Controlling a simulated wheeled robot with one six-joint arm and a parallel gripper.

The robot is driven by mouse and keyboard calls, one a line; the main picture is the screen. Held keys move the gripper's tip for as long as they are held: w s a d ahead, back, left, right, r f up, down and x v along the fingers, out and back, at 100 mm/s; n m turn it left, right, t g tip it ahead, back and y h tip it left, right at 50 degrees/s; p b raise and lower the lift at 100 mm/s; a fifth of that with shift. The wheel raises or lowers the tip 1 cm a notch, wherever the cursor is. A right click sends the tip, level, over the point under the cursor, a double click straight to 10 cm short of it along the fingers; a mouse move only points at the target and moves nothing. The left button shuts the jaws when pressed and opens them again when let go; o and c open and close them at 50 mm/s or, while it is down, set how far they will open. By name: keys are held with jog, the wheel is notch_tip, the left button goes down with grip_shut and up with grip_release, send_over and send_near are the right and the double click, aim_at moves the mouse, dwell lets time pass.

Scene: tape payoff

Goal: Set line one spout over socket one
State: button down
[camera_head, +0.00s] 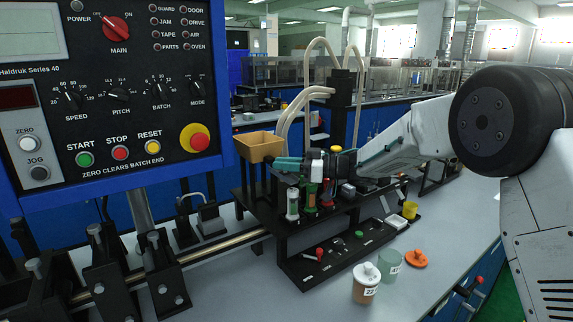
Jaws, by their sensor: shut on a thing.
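My gripper (312,165) reaches in from the right over the black rack (262,208). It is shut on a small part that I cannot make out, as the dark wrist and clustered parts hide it. Cream hoses (311,95) hang from a black column (341,105) behind. Their lower ends pass behind the rack and gripper area, so I cannot tell which is line one or where its spout is. A clear vial with a green cap (292,204) stands upright at the rack's front left. Socket one cannot be told apart.
A tan bin (260,147) sits at the rack's left end. A lidded jar (366,283), a greenish cup (389,264) and an orange lid (416,258) stand on the bench front right. A control panel (110,85) blocks the left.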

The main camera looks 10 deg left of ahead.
jog(key=c, duration=1.3)
grip_release()
jog(key=shift+w+d, duration=0.1)
jog(key=shift+c, duration=0.2)
jog(key=d, duration=0.7)
jog(key=shift+w+d, duration=0.15)
jog(key=shift+d, duration=0.25)
